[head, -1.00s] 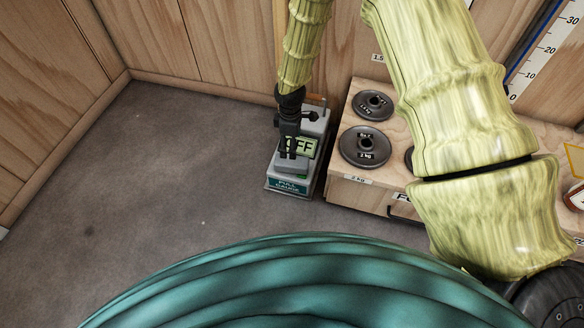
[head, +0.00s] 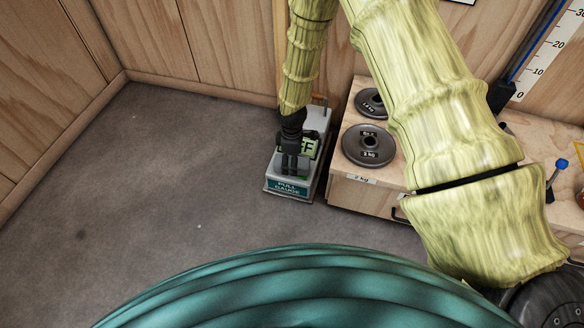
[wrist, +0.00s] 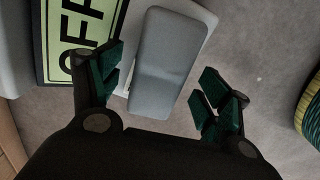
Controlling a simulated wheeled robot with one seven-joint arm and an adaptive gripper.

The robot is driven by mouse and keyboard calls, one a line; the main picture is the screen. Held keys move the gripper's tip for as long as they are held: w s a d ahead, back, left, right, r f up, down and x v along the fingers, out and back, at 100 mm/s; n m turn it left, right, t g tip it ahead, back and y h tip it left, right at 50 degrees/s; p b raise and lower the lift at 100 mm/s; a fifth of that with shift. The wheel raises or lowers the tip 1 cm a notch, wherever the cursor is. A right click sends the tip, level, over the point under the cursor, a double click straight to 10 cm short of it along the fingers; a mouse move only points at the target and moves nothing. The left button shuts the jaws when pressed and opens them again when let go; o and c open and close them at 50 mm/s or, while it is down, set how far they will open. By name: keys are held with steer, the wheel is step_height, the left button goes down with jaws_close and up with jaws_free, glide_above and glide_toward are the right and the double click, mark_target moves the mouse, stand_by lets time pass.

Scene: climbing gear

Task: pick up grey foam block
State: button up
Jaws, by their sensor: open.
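The grey foam block (wrist: 168,60) is a smooth, rounded slab in the wrist view. It lies between the spread fingers of my gripper (wrist: 160,84), with a gap to the finger on each side. My gripper is open and empty. In the head view my gripper (head: 290,170) points down over the pull gauge (head: 288,188) and hides most of what lies under it. In the wrist view the block appears to rest over a pale plate (wrist: 205,18), beside the green OFF sign (wrist: 88,22).
A wooden box (head: 345,190) with round metal weights (head: 368,145) stands close to the right of the gauge. Wooden walls (head: 150,40) rise behind. The grey floor (head: 140,170) to the left is clear.

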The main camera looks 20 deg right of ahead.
steer(key=shift+f, duration=0.85)
